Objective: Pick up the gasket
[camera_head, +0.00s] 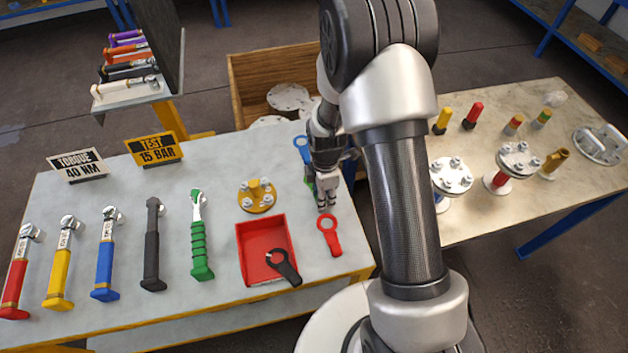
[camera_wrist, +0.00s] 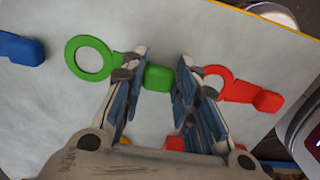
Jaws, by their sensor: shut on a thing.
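A green gasket, a flat ring with a tab, shows in the wrist view (camera_wrist: 88,58). Its tab lies between the two fingers of my gripper (camera_wrist: 160,72), which is shut on it. In the head view my gripper (camera_head: 326,200) is low over the right part of the grey table and hides most of the green gasket. A red gasket (camera_head: 328,235) lies just in front of my gripper, its ring partly behind the right finger in the wrist view (camera_wrist: 262,98). A blue gasket (camera_head: 301,146) lies behind my gripper. A black gasket (camera_head: 285,268) overlaps the tray's edge.
A red tray (camera_head: 246,238) and a yellow flange (camera_head: 257,195) are left of my gripper. Several torque wrenches (camera_head: 108,255) line the table's left side. A wooden crate (camera_head: 245,70) stands behind. Another table (camera_head: 580,190) with flanged vessels is at right.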

